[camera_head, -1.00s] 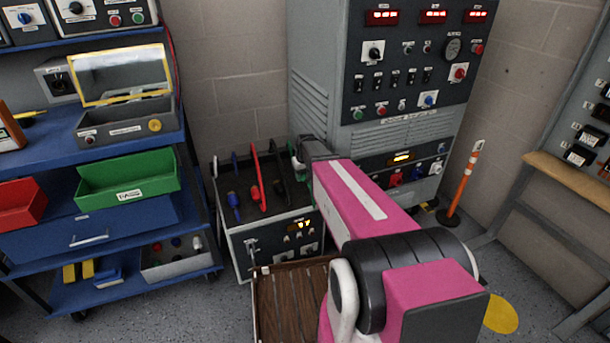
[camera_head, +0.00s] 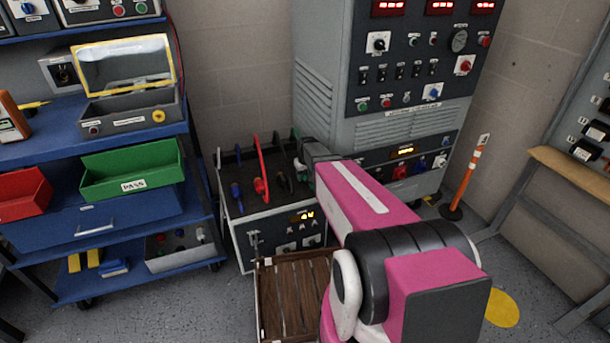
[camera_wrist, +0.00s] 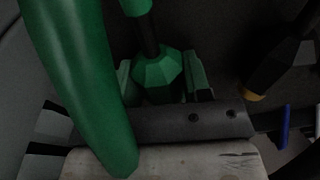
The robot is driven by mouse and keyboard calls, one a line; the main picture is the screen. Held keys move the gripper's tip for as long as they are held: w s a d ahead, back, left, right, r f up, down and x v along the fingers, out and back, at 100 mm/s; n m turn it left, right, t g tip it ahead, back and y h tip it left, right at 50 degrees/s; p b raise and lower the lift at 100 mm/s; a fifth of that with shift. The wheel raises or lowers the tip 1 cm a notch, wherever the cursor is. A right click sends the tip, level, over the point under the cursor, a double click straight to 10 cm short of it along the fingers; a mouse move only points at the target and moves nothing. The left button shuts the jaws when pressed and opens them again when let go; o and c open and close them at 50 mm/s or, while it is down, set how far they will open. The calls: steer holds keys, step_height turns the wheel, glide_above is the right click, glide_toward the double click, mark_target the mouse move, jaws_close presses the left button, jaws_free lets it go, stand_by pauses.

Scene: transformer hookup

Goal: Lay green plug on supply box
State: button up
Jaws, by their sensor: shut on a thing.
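The supply box (camera_head: 284,238) is a grey case with a dark top and a lit display, standing on the floor against the wall. My gripper (camera_wrist: 160,82) is shut on the green plug (camera_wrist: 157,72), whose faceted body shows between the jaws in the wrist view. A thick green cable (camera_wrist: 78,75) curves past the left side of that view. In the head view my gripper is over the back right of the box top, largely hidden by my arm. I cannot tell whether the plug touches the top.
A blue plug (camera_head: 236,192) and a red plug (camera_head: 260,187) lie on the box top. A dark plug with a yellow tip (camera_wrist: 270,75) is right of my gripper. A tall grey cabinet (camera_head: 325,90) stands right behind. A slatted wooden pallet (camera_head: 290,295) lies in front.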

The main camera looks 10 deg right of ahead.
steer(key=o, duration=1.1)
steer(key=shift+o, duration=0.2)
steer(key=r, duration=0.3)
steer(key=s+r, duration=0.1)
steer(key=r, duration=0.6)
steer(key=shift+s+d+r, duration=0.15)
steer(key=shift+d+r, duration=0.05)
steer(key=shift+r, duration=0.2)
steer(key=s+m+g, duration=0.1)
steer(key=s+m, duration=0.1)
steer(key=s, duration=2.1)
steer(key=shift+a, duration=0.2)
